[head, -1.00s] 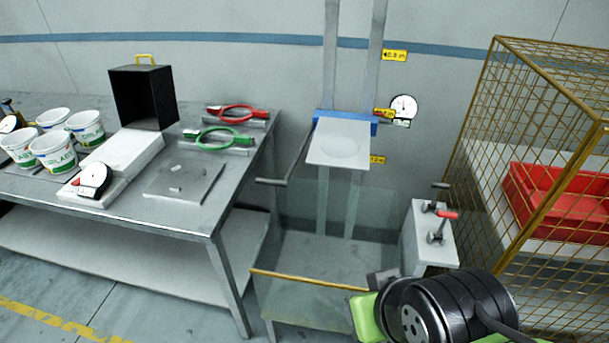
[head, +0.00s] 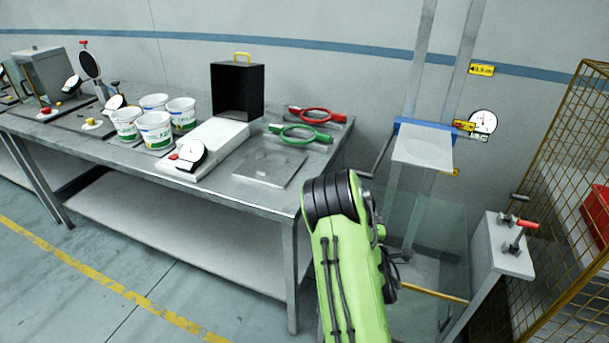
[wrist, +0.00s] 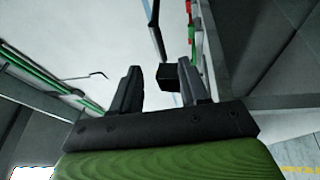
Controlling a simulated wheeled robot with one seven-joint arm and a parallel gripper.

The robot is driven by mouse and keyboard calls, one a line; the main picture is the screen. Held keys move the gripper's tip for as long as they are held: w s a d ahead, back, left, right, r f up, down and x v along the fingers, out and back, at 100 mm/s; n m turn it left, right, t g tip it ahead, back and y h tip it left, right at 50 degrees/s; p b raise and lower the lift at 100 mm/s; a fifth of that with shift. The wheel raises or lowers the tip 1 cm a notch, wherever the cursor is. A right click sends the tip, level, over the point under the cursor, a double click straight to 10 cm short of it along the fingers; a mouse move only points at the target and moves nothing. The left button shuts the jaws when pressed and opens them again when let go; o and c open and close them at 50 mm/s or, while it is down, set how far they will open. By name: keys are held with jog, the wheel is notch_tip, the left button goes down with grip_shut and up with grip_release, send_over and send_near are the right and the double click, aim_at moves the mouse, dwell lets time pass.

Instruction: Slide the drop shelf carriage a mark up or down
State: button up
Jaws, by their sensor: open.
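The drop shelf carriage is a blue crossbar (head: 428,126) with a pale flat shelf plate (head: 422,148). It sits on two upright grey rails (head: 467,60) against the wall. Yellow mark labels (head: 481,69) are beside the right rail, and one is level with the carriage. A grey lever with a handle (head: 363,174) hangs at the carriage's left. My gripper (wrist: 163,66) is open in the wrist view, with nothing between its fingers and apart from the carriage. In the head view my green and black arm stands in front of the glass-sided bin, and my gripper's fingers cannot be made out.
A steel table (head: 180,200) on the left holds white tubs (head: 155,132), a black box (head: 238,92) and red and green rings. A glass-sided bin (head: 440,215) stands under the carriage. A pedestal with a red-handled lever (head: 519,236) and a yellow mesh cage (head: 566,150) are at the right.

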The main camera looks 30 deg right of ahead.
jog(key=w+d+r+n+p, duration=0.1)
jog(key=w+d, duration=0.5)
jog(key=w, duration=0.7)
jog(key=shift+w+d+r+n+t+y, duration=0.2)
jog(key=shift+w+r+n+t+y, duration=0.15)
jog(key=shift+r, duration=0.35)
jog(key=shift+s, duration=0.1)
grip_shut()
